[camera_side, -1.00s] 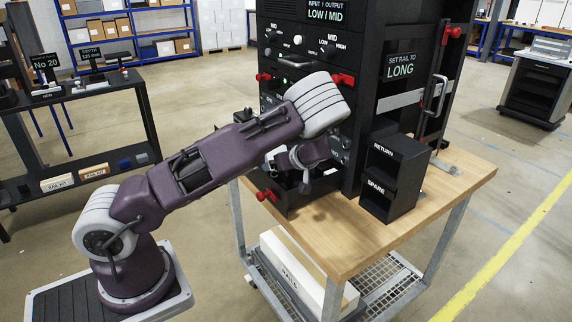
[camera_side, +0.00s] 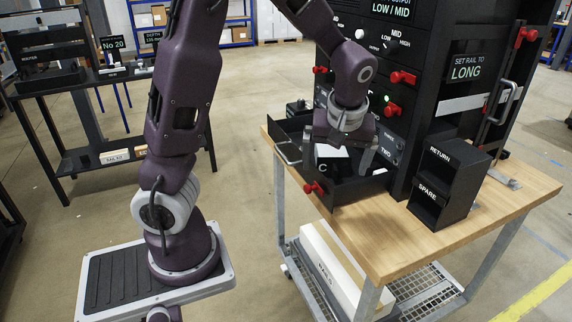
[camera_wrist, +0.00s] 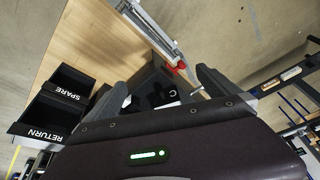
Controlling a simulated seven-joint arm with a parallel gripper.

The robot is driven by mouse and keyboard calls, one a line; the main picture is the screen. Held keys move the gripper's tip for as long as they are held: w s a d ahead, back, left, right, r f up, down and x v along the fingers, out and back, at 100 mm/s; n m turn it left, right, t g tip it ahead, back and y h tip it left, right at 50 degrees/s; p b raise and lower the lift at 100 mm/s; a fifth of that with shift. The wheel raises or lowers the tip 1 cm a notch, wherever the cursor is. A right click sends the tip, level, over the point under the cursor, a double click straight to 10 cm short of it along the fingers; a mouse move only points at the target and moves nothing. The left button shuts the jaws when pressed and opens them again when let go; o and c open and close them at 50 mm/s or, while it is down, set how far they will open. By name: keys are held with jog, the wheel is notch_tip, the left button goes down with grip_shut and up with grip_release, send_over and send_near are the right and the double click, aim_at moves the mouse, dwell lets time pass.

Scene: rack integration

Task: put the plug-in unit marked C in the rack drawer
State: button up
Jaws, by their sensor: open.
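The plug-in unit marked C (camera_side: 323,168) is dark with a white top and sits in the open rack drawer (camera_side: 352,192). Its C face (camera_wrist: 173,92) shows in the wrist view between my fingers. My gripper (camera_side: 339,153) points down into the drawer with its fingers apart, around or just above the unit. The fingers (camera_wrist: 160,80) also show spread in the wrist view. I cannot tell whether they touch the unit. The unit's underside and its contact with the drawer floor are hidden.
The rack (camera_side: 405,135) stands behind the drawer. A drawer handle (camera_side: 287,153) and a red knob (camera_side: 314,187) are at the front. The RETURN and SPARE bins (camera_side: 447,187) stand right on the wooden bench (camera_side: 400,245). A dark shelf table (camera_side: 105,85) is at left.

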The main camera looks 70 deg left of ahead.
jog(key=s+d+r+m+t+h, duration=0.1)
jog(key=s+d+r+m, duration=0.3)
jog(key=s, duration=0.5)
jog(key=s+d+r+m+t+h, duration=0.2)
jog(key=s+d+r+m, duration=0.3)
jog(key=s+m, duration=0.3)
jog(key=shift+s+d+r+t, duration=0.2)
jog(key=shift+s+d+t, duration=0.4)
jog(key=shift+s+d, duration=0.3)
